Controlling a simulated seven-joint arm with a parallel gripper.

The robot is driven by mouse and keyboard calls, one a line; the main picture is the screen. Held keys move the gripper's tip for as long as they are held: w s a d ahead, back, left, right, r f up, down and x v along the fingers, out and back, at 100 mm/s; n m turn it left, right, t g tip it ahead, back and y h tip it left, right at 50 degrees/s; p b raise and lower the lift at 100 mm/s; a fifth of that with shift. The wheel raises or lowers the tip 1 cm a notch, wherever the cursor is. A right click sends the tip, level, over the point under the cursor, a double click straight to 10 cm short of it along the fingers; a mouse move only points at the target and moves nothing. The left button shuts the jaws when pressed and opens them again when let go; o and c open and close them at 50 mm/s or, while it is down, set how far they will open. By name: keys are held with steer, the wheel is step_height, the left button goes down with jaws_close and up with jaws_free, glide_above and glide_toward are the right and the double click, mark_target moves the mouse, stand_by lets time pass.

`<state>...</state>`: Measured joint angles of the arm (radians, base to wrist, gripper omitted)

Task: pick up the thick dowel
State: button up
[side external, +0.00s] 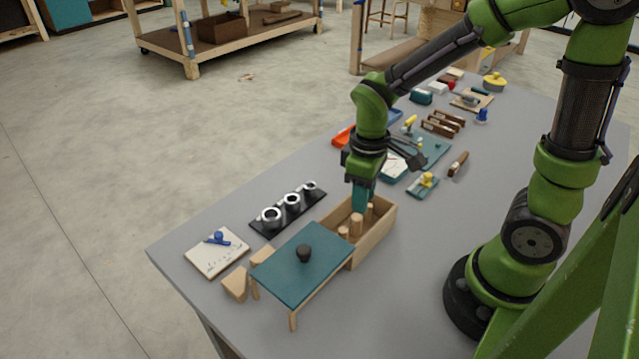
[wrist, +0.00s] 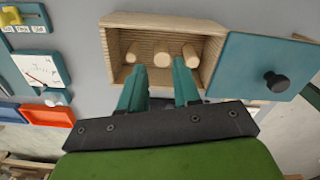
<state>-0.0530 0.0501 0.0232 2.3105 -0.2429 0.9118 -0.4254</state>
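An open wooden box (side external: 376,238) holds three light wooden dowels; it also shows in the wrist view (wrist: 213,52). The middle dowel (side external: 356,226) looks the thickest, though the difference is small; in the wrist view it stands in the centre (wrist: 161,60). A second dowel (wrist: 133,53) is left of it and a third (wrist: 190,56) right of it. My gripper (wrist: 158,68) is open, its teal fingers pointing into the box. The fingertips appear on either side of the middle dowel in the wrist view; I cannot tell whether they touch it.
A teal panel (side external: 290,268) with a black knob (side external: 304,253) stands on wooden legs beside the box. A black holder with rings (side external: 291,202) and a notepad (side external: 212,257) lie to the left. Several tools and trays lie farther back.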

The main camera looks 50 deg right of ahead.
mark_target(357, 217)
steer(key=f, duration=0.8)
steer(key=shift+w+a+f, duration=0.2)
steer(key=shift+w, duration=0.2)
jaws_close()
